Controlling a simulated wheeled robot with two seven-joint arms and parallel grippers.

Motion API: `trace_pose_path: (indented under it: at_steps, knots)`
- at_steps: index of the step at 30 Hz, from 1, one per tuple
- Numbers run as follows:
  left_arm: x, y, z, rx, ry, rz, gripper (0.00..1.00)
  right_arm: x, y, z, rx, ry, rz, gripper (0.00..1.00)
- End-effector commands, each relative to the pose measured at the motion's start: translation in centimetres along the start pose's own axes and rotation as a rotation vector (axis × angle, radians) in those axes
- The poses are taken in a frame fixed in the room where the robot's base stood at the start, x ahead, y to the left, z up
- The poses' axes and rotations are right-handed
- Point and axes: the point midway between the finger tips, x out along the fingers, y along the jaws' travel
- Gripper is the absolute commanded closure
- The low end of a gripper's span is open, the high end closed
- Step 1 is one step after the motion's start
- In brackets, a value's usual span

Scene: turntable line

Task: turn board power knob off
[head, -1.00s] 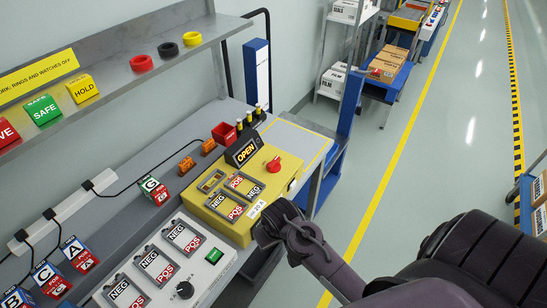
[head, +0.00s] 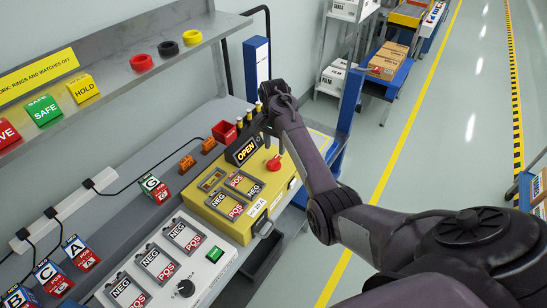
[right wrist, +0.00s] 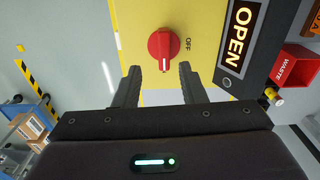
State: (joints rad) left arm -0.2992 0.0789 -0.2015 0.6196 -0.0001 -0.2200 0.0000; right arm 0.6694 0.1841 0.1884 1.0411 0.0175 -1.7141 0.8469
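The red power knob (head: 273,163) sits on top of the yellow board box (head: 230,222), beside the lit OPEN display (head: 241,150). In the right wrist view the knob (right wrist: 163,50) shows its white pointer line aimed down toward my gripper. The OFF label (right wrist: 188,45) is to its right, so the pointer is not on it. My right gripper (head: 272,142) is above the box's far end, close to the knob. In the right wrist view its fingers (right wrist: 159,74) are apart and empty, with the knob just beyond and between their tips. My left gripper is not in view.
The OPEN display (right wrist: 240,38) and red waste bin (right wrist: 294,68) stand close to the right finger in the wrist view. A white panel (head: 210,270) with a black knob (head: 185,288) lies in front of the yellow box. The aisle floor (head: 440,130) is clear.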

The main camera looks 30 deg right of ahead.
Motion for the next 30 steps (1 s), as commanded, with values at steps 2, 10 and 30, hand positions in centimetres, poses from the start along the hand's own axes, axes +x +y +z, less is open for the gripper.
trace_pose_path:
  at_steps: [2,10,30]
  knots:
    - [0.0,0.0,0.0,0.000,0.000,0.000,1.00,-0.6,-0.5,-0.4,0.036,-0.019,-0.001,0.63]
    - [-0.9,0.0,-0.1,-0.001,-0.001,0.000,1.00,1.8,-0.6,-0.4,0.055,-0.033,0.003,0.63]
    - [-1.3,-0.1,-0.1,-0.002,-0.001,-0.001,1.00,7.0,-0.7,-0.3,0.053,-0.028,0.000,0.63]
